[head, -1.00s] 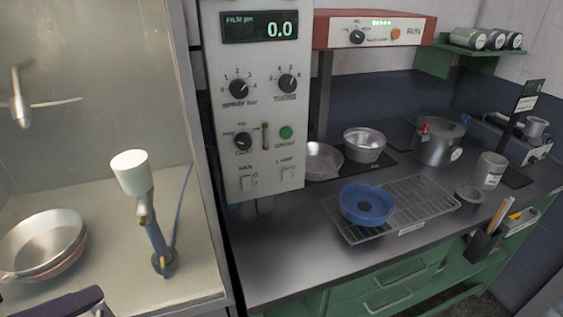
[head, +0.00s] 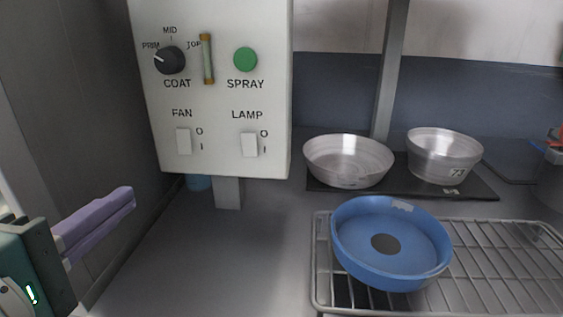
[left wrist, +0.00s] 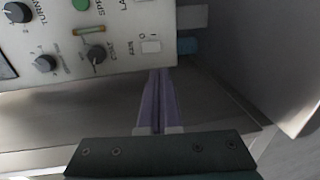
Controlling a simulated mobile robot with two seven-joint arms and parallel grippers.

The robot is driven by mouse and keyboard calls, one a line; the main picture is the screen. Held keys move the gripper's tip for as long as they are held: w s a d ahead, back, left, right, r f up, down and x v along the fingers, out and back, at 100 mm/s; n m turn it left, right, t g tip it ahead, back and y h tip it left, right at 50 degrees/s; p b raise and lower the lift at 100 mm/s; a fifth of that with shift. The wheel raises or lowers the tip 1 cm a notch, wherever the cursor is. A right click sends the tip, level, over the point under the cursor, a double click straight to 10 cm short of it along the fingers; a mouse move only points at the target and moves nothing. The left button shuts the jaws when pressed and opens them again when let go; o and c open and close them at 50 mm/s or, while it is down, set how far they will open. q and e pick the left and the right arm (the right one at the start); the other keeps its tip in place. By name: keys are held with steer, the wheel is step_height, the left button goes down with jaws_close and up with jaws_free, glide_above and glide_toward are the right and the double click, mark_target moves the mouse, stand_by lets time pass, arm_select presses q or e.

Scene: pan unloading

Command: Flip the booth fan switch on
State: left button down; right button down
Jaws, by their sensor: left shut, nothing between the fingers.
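The fan switch (head: 184,141) is a white rocker under the label FAN on the white control panel (head: 225,104), with O above and I below. I cannot tell which way it is tipped. It also shows in the left wrist view (left wrist: 151,47), just beyond my fingertips. My left gripper (head: 132,194) has purple fingers, shut and empty. In the head view it is left of and below the switch, apart from it. The left wrist view shows the closed fingers (left wrist: 160,76) pointing towards the panel's lower edge. My right gripper is not in view.
The lamp switch (head: 249,144) sits right of the fan switch. The coat knob (head: 169,60) and green spray button (head: 245,59) are above. A blue pan (head: 350,262) stands on a wire rack (head: 500,262). Two metal pans (head: 348,160) (head: 445,155) stand behind.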

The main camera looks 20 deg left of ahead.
mark_target(186, 152)
arm_select(q)
steer(key=x, duration=1.4)
steer(key=shift+s+b, duration=0.1)
steer(key=shift+b, duration=0.3)
steer(key=shift+f, duration=0.1)
steer(key=shift+f+b, duration=0.3)
steer(key=shift+b, duration=0.35)
steer(key=shift+w+a+r+t, duration=0.1)
steer(key=shift+w+r+t, duration=0.1)
steer(key=shift+t, duration=0.1)
